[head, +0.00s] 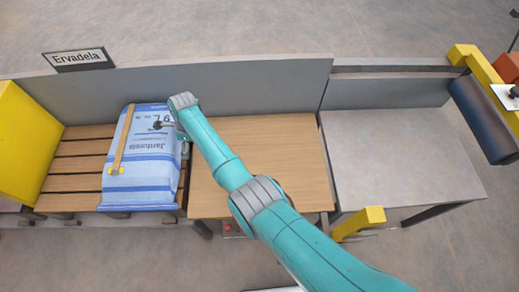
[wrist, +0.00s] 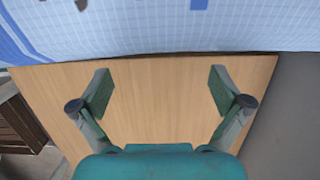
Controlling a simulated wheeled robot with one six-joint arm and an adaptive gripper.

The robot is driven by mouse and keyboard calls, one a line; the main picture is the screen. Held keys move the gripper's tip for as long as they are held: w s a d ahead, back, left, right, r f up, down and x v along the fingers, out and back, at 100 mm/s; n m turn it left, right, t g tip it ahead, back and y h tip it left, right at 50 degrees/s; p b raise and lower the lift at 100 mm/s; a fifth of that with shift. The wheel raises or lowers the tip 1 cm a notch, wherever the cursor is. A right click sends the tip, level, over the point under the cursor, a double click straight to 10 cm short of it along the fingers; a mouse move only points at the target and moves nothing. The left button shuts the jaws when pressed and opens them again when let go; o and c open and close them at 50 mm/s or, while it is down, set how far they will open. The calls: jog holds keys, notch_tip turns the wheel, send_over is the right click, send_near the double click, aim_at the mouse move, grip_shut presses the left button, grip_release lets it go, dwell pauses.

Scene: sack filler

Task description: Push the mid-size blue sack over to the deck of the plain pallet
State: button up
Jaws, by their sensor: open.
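The blue and white sack (head: 145,180) lies flat on a slatted wooden deck (head: 75,165) at the left of the head view. Its printing, "Jardinela", reads upside down. In the wrist view the sack (wrist: 180,30) fills the top edge, beyond the fingertips. My gripper (wrist: 162,88) is open and empty, its two fingers spread above a smooth wooden board. In the head view my gripper (head: 173,138) is at the sack's right side, partly hidden by my arm. I cannot tell whether it touches the sack. I cannot tell whether the slatted deck is the plain pallet.
A tan stick with a yellow end (head: 121,140) lies across the sack. The wooden board (head: 280,150) is bare; a grey table (head: 400,155) is clear at right. A grey wall (head: 240,90) runs behind. A yellow block (head: 22,140) stands left, a dark roller (head: 483,120) right.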

jog(key=shift+d, duration=0.35)
notch_tip(320, 180, up, 15)
jog(key=shift+f, duration=0.2)
dwell(0.3)
